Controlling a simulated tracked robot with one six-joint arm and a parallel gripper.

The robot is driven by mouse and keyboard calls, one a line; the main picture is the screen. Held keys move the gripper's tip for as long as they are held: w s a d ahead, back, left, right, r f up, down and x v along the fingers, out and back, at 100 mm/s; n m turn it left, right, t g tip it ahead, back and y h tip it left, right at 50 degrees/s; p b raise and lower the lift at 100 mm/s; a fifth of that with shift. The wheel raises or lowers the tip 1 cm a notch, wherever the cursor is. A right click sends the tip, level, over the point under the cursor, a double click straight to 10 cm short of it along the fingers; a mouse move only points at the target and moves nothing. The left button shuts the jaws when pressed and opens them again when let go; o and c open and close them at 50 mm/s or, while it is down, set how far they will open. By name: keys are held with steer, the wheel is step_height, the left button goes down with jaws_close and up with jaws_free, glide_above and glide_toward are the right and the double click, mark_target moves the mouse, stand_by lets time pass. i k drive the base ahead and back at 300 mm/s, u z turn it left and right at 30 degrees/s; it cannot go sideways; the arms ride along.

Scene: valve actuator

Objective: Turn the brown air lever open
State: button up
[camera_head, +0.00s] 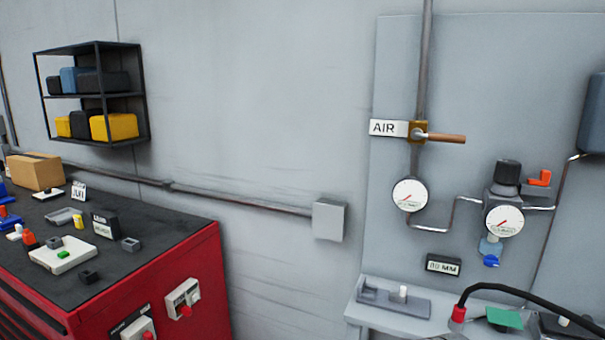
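The brown air lever (446,138) sticks out level to the right from a brass-coloured valve body (417,132) on the wall panel. The valve sits on a vertical grey pipe (425,60), so the lever lies across the pipe. A white sign reading AIR (389,128) is just left of the valve. A round gauge (410,194) hangs below it on the same line. My gripper does not show in this view.
A regulator with a second gauge (504,221) and an orange handle (540,178) is at the right. A ledge (375,318) with small fixtures and a black hose (520,287) runs below. A red cabinet (190,270) stands left.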

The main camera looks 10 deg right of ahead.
mark_target(417, 134)
steer(key=u, duration=0.4)
steer(key=i, duration=0.4)
steer(key=u, duration=0.55)
